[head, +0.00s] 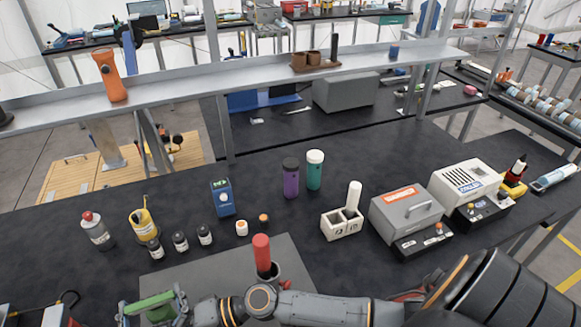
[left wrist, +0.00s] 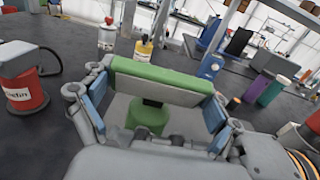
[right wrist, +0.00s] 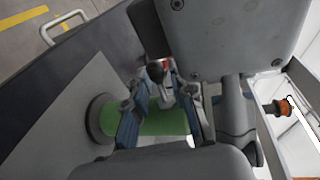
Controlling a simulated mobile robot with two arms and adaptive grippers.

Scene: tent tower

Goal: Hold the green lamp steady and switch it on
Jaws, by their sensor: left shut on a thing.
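The green lamp (head: 152,302) is at the bottom left of the head view. Its wide green head with a pale underside (left wrist: 165,78) and its round green base (left wrist: 148,115) show in the left wrist view. My left gripper (head: 158,310) is shut on the lamp's head, with blue pads at both ends (left wrist: 154,105). In the right wrist view the lamp's green cylindrical body (right wrist: 160,121) ends in a dark disc. My right gripper (right wrist: 152,108) is close over this body, fingers apart with green between them; contact is unclear. The lamp's switch is not discernible.
A grey mat (head: 215,257) lies on the dark table. A red-handled tool in a cup (head: 262,252) stands near my arm. Small bottles (head: 180,241), a yellow bottle (head: 144,226) and a blue box (head: 222,198) stand behind. A red-and-grey device (left wrist: 24,85) is left of the lamp.

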